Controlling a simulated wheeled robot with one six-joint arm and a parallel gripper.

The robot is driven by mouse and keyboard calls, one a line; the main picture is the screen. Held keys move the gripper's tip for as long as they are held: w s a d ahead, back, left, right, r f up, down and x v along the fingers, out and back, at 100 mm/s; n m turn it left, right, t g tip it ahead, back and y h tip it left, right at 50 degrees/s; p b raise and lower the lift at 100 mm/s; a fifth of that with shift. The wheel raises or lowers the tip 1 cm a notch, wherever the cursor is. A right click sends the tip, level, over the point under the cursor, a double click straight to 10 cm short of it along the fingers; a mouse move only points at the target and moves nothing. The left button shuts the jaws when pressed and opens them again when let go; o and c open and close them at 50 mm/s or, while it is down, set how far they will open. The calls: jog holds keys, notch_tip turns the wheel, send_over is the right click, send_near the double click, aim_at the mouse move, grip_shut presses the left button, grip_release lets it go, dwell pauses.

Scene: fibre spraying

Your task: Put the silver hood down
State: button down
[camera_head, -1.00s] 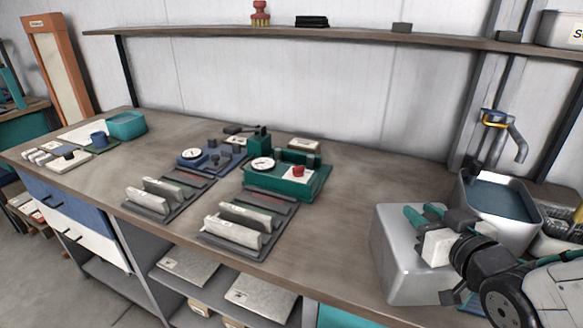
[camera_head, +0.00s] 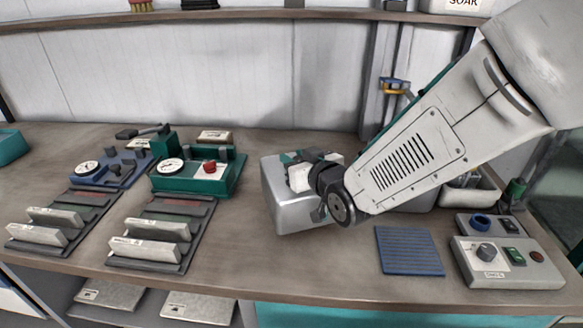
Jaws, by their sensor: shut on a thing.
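The silver hood (camera_head: 290,208) is a box-shaped metal cover right of the middle of the bench. My gripper (camera_head: 300,168) is at the top of the hood and shut on it; the fingers are partly hidden by the wrist and a pale block-like part. The hood looks roughly upright. I cannot tell whether its lower edge touches the bench (camera_head: 330,262) or hangs just above it.
A green device with a dial (camera_head: 195,178) and a blue one (camera_head: 100,168) stand to the left, with slotted racks (camera_head: 150,245) before them. A ribbed blue mat (camera_head: 409,251) and a grey control box (camera_head: 507,265) lie to the right. My arm covers the sink area.

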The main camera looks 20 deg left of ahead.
jog(key=shift+w+a+f, duration=0.15)
jog(key=shift+f, duration=0.75)
jog(key=shift+w+a+f, duration=0.1)
jog(key=shift+w+f, duration=0.05)
jog(key=shift+f, duration=0.85)
jog(key=c, duration=1.1)
grip_release()
jog(key=shift+o, duration=0.2)
jog(key=v, duration=1.2)
